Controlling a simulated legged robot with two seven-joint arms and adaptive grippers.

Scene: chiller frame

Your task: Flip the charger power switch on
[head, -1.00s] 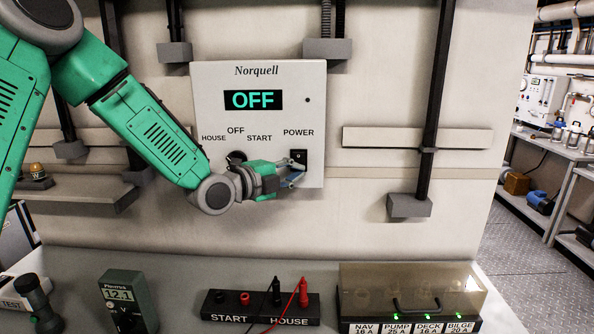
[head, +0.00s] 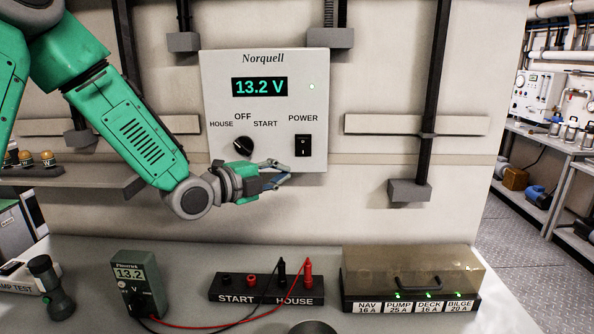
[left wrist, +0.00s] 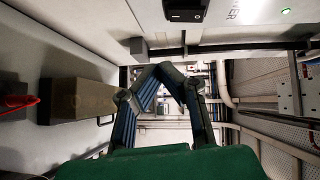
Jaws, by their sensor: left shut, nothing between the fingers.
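The white Norquell charger panel (head: 222,105) is on the wall. Its display (head: 259,87) reads 13.2 V and a small green lamp (head: 311,86) is lit. The black power switch (head: 303,146) sits under the word POWER; it also shows at the top of the left wrist view (left wrist: 185,10). The black selector knob (head: 244,146) is to its left. My left gripper (head: 288,171) is shut and empty, just below and left of the switch, apart from it. In the left wrist view its fingers (left wrist: 172,72) come together at the tips. My right gripper is not in view.
A bench (head: 190,262) runs below, with a green meter (head: 132,277) reading 13.2, a START/HOUSE terminal block (head: 235,293) with red and black probes, and a clear-covered breaker box (head: 415,265) with green lamps. Wall conduits (head: 434,100) stand right of the panel.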

